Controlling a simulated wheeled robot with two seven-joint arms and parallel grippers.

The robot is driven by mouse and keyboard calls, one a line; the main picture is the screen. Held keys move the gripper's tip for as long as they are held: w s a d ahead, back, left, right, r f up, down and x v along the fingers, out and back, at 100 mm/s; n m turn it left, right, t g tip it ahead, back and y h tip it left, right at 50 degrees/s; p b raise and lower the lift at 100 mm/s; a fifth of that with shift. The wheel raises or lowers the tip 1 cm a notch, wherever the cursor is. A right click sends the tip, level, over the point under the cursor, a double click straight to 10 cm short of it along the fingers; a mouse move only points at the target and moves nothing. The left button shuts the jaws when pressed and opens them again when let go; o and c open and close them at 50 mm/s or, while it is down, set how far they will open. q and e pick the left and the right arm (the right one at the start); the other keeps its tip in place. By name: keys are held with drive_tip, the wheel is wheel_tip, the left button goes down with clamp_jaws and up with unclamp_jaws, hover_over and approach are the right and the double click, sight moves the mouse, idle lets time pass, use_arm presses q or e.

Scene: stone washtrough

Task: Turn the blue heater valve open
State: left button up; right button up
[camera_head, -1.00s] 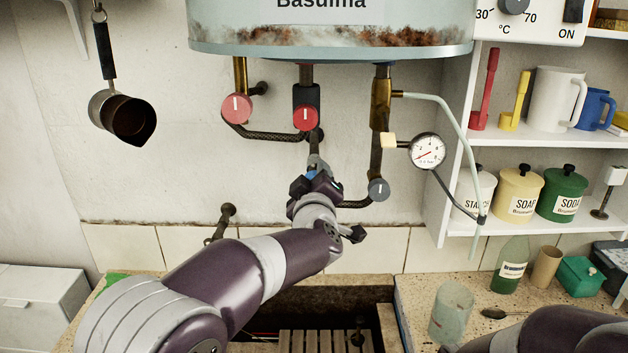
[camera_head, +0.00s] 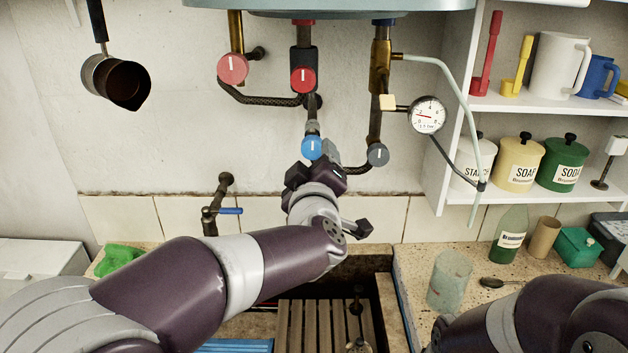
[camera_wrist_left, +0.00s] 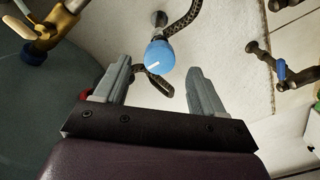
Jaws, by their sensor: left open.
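The blue heater valve (camera_head: 312,147) is a round knob with a white mark that stands upright in the head view. It hangs on a pipe against the wall below the heater. My left gripper (camera_head: 314,168) is just below and in front of it. In the left wrist view the blue valve (camera_wrist_left: 160,54) shows between and beyond the two open fingers of the left gripper (camera_wrist_left: 158,70), with no visible contact. The left fingertips are mostly hidden in the head view. Part of my right arm shows at the lower right, but its gripper does not.
Two red knobs (camera_head: 232,68) (camera_head: 303,79) sit above the blue valve. A grey knob (camera_head: 377,155) and a pressure gauge (camera_head: 428,115) are to its right. A tap with a blue lever (camera_head: 229,211) is lower left. The trough (camera_head: 345,268) is below.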

use_arm(q)
drive_tip(key=s, duration=0.4)
drive_tip(key=shift+s, duration=0.3)
